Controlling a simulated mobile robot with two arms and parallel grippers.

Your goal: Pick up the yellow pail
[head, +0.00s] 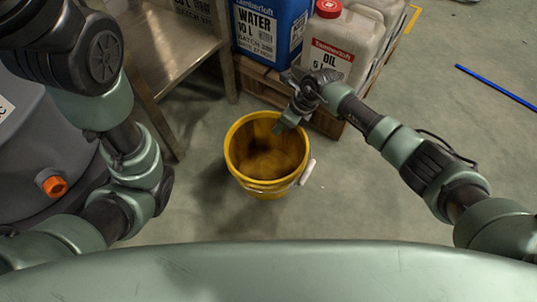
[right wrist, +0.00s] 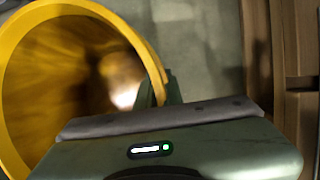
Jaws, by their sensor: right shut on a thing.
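The yellow pail (head: 240,170) stands upright on the floor in the middle of the head view, open at the top and brown-yellow inside. Its wire handle lies down at the front, with a white grip (head: 307,172) at the right. My right gripper (head: 281,125) reaches in from the right and is shut on the pail's rim at the far right side. In the right wrist view the pail (right wrist: 150,60) fills the left, its rim passing by a green finger; the other finger is hidden. Of my left arm only links show at the left; its gripper is out of view.
A wooden pallet (head: 262,80) behind the pail carries a blue water container (head: 270,32) and a pale oil container (head: 340,45). A metal table (head: 165,60) stands at the back left. A grey drum with an orange cap (head: 54,187) is at the left. A blue rod (head: 497,88) lies at the right.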

